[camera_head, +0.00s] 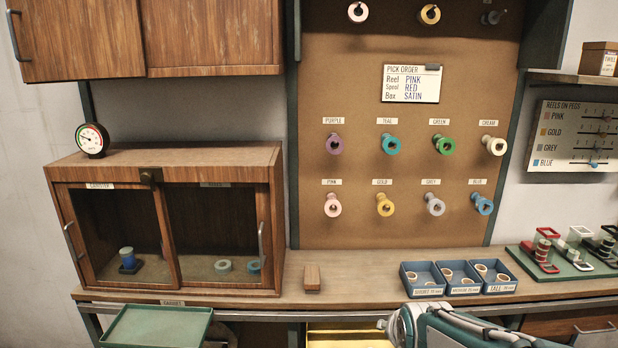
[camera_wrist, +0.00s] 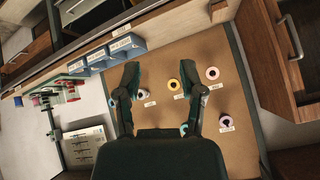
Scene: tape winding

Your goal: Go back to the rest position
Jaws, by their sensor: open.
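My gripper (camera_wrist: 160,75) shows in the wrist view with its two dark fingers spread apart and nothing between them. Beyond it is the brown pegboard (camera_wrist: 215,125), which looks rotated in this view. In the head view the pegboard (camera_head: 345,100) carries two rows of coloured reels on labelled pegs, among them a pink reel (camera_head: 333,205) and a gold reel (camera_head: 385,205). Part of my arm shows at the bottom of the head view, in front of the bench edge. The gripper itself cannot be made out there.
A wooden cabinet (camera_head: 170,160) with sliding glass doors stands on the bench (camera_head: 345,285) at left. Several blue bins (camera_head: 424,291) and a green tray (camera_head: 535,262) stand at right. A wooden block (camera_head: 312,278) lies mid-bench. A green open tray (camera_head: 155,326) juts out at lower left.

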